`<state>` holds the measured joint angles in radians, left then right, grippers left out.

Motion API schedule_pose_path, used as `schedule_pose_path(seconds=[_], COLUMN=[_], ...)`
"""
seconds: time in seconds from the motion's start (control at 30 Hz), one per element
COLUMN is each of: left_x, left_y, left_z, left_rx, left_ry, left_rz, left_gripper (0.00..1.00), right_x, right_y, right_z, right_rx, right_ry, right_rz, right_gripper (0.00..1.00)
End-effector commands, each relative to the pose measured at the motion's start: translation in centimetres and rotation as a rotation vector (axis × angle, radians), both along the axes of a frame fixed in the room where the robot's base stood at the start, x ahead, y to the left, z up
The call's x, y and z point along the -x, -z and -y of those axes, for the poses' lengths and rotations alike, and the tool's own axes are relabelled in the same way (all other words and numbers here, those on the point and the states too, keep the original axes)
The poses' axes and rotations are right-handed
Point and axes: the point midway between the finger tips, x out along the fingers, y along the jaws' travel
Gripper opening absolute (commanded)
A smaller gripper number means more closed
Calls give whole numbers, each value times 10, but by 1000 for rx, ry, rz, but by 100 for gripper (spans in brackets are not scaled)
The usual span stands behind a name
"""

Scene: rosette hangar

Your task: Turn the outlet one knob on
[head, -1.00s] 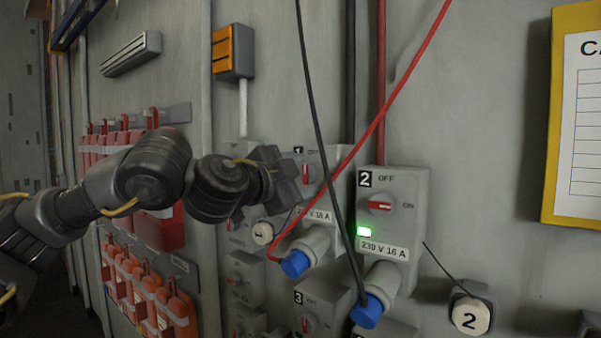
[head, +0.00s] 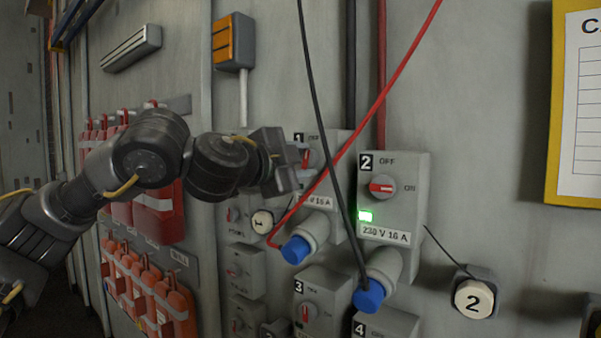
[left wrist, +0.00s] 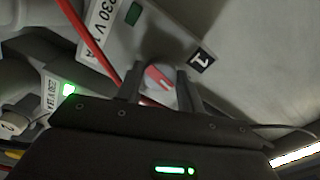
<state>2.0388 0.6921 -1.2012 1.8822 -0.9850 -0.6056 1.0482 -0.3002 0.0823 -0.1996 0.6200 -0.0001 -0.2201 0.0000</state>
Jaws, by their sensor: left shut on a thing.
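The outlet one box (head: 338,150), marked 1, is on the wall in the head view, partly hidden by my left gripper (head: 302,166). Its red and white knob (left wrist: 160,80) shows in the left wrist view between my two fingertips (left wrist: 161,88), which are shut on it. In the head view the knob is partly covered by the gripper, and its red bar looks roughly upright. The outlet one lamp (left wrist: 133,13) is dark green and looks unlit in the left wrist view. My right gripper is not in view.
Outlet two (head: 408,222), right of outlet one, has its lamp (head: 365,216) lit green and its knob (head: 383,187) level toward ON. A red cable (head: 375,112) and a black cable (head: 318,125) hang close to my gripper. Blue plugs (head: 296,250) stick out below.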

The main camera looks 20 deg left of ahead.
Motion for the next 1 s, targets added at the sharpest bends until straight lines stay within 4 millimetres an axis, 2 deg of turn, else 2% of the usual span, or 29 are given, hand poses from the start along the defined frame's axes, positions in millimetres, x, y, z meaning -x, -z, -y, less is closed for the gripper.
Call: schedule_pose_path(seconds=[0.03, 0.1, 0.4, 1.0], left_x=[0, 0, 0, 0], left_y=[6, 6, 4, 3], left_z=[1, 1, 1, 1], left_rx=[-35, -96, -362, -893], left_ry=[2, 2, 3, 4], left_rz=[16, 40, 145, 353], left_gripper=[15, 15, 15, 15], right_x=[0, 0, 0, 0], right_y=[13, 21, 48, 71], right_z=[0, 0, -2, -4], right_rx=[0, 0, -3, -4], right_ry=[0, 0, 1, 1], right_rz=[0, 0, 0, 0], right_gripper=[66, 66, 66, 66])
